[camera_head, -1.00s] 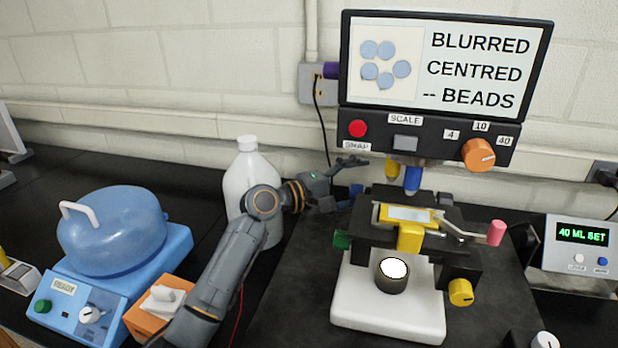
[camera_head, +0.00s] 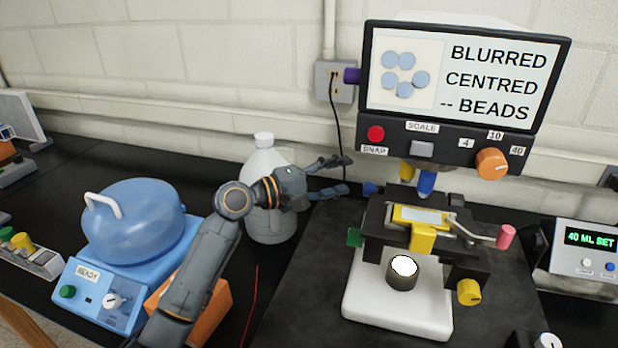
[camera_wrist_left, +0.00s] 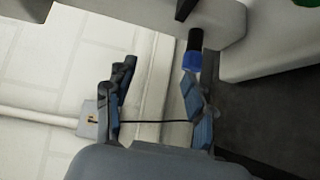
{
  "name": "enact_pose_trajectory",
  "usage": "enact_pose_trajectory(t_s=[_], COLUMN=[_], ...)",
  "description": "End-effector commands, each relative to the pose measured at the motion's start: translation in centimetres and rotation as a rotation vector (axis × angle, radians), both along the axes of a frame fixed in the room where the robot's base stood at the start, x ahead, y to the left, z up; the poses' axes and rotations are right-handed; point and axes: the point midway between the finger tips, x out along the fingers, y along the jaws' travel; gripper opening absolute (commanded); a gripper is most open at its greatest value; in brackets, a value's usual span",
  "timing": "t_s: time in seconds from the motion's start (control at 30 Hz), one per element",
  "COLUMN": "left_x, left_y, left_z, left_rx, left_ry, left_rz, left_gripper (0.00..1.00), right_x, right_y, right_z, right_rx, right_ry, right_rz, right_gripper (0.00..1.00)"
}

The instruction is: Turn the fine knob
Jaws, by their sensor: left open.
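The microscope has several coloured knobs, and I can read no label marking one as the fine knob. A small blue knob (camera_head: 370,188) sits at the back left of its stage. In the left wrist view, a blue knob on a dark shaft (camera_wrist_left: 192,60) lies near the right finger, ahead of the jaws. My left gripper (camera_head: 347,175) is open and empty, just left of the blue knob. It also shows in the left wrist view (camera_wrist_left: 160,95). A green knob (camera_head: 354,238), a yellow knob (camera_head: 469,292) and a pink knob (camera_head: 506,236) are also on the microscope.
The screen (camera_head: 463,75) reads "BLURRED, CENTRED, -- BEADS". A white jug (camera_head: 268,215) stands right behind my left arm. A blue centrifuge-like device (camera_head: 135,225) and an orange box (camera_head: 212,310) are at the left. A dark cord hangs from the wall outlet.

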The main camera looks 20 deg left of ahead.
Motion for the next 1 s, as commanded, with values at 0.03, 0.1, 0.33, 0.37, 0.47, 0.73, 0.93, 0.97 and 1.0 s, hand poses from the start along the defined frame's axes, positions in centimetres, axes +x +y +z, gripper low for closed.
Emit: enact_pose_trajectory(t_s=[0.03,0.1,0.33,0.37,0.47,0.73,0.93,0.97,1.0], left_x=[-0.3,-0.6,-1.7,-1.9,-2.4,-3.6,-4.5,-4.6,-4.6], left_y=[0.3,0.6,1.7,1.9,2.4,3.7,4.5,4.6,4.6], left_z=[0.1,0.2,0.4,0.4,0.6,0.8,1.1,1.1,1.1], left_rx=[0.001,0.002,0.001,0.001,0.003,0.002,0.002,0.003,0.003], left_ry=[0.001,0.001,0.002,0.003,0.001,0.002,0.002,0.001,0.001], left_rz=[0.0,-0.001,-0.001,-0.001,0.0,0.0,-0.001,-0.001,-0.001], left_gripper=[0.54,0.54,0.54,0.54,0.54,0.54,0.54,0.54,0.54], right_x=[0.0,0.0,0.0,0.0,0.0,-0.1,-0.1,-0.1,-0.1], right_y=[0.0,0.0,0.0,0.0,0.0,0.1,0.1,0.1,0.1], right_z=[0.2,0.3,0.6,0.6,0.8,1.0,1.1,1.1,1.2], right_rx=[0.0,0.0,0.0,0.0,0.001,0.001,0.001,0.001,0.001], right_ry=[0.0,0.0,0.0,0.0,0.0,0.001,0.001,0.001,0.001], right_rz=[0.0,0.0,0.0,0.0,0.0,0.0,0.0,0.0,0.0], right_gripper=[0.54,0.54,0.54,0.54,0.54,0.54,0.54,0.54,0.54])
